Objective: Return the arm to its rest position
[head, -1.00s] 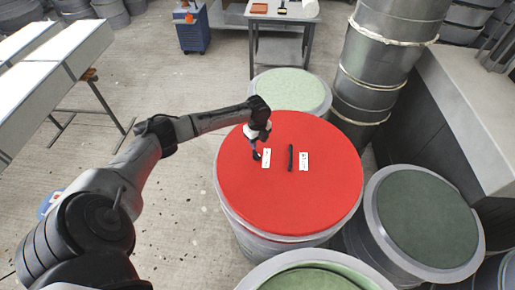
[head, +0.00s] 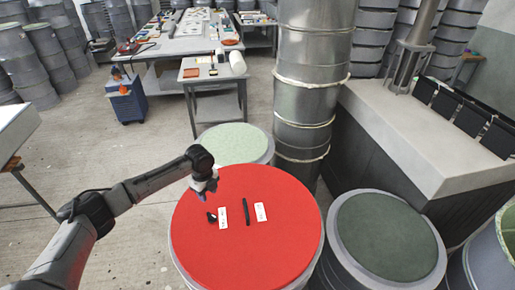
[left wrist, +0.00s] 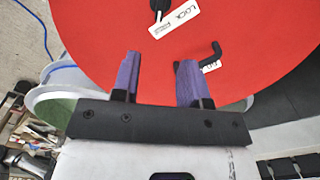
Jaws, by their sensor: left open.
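My left arm reaches in from the left in the head view. Its gripper (head: 205,194) is above the left part of the round red top (head: 270,255). In the left wrist view the two purple fingers of the left gripper (left wrist: 158,78) stand apart with nothing between them. A small black knob (head: 211,217) sits on the red top beside a white label (head: 222,217). A black bar-shaped handle (head: 246,211) lies right of it, beside a second label (head: 261,212). The wrist view shows the knob (left wrist: 160,5) and the bent handle (left wrist: 207,52) beyond the fingers. My right gripper is not seen.
A drum with a dark green top (head: 390,235) stands to the right, and one with a pale green top (head: 235,146) behind. A tall metal drum stack (head: 305,85) rises behind the red top. A grey counter (head: 420,140) is at right. Open floor lies at left.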

